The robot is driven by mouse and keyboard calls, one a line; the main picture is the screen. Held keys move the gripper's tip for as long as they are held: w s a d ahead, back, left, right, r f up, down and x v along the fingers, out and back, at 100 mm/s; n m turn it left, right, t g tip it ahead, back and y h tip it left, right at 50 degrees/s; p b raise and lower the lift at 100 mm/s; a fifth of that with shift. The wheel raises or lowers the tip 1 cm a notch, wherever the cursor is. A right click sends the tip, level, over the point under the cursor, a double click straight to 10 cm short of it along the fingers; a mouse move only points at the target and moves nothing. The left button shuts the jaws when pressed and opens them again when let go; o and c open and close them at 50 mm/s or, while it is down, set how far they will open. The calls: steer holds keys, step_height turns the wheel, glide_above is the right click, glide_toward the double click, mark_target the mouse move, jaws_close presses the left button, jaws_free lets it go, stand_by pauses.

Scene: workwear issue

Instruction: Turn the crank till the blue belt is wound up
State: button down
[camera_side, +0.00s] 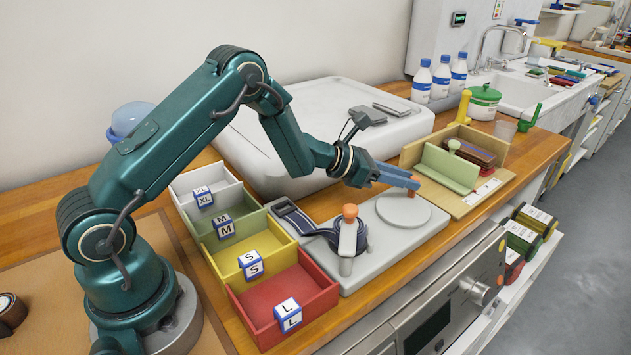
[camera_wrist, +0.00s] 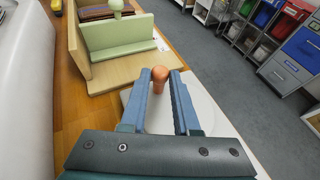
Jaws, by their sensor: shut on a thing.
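A pale round crank disc (camera_side: 403,215) lies on a grey base plate (camera_side: 375,262), with an orange knob (camera_side: 413,188) standing near its far edge. My gripper (camera_side: 408,182) is shut on this knob; in the wrist view the knob (camera_wrist: 160,74) stands between my two blue fingers. The dark blue belt (camera_side: 300,222) runs from its buckle end (camera_side: 284,208) at the left to a coil at the left part of the plate. A grey upright piece with an orange top (camera_side: 349,213) stands in front of the coil and partly hides it.
Left of the plate stand white, green, yellow and red bins (camera_side: 322,290) with size blocks. A wooden holder (camera_side: 470,205) with a green divider stands close behind my gripper. A white case (camera_side: 262,150) lies at the back. The counter's front edge is close.

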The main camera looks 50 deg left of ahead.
mark_target(377, 203)
steer(key=shift+s+n+y, duration=0.15)
steer(key=shift+n+y, duration=0.35)
steer(key=shift+t, duration=0.3)
steer(key=c, duration=0.7)
jaws_free()
steer(key=shift+a, duration=0.1)
steer(key=shift+v, duration=2.6)
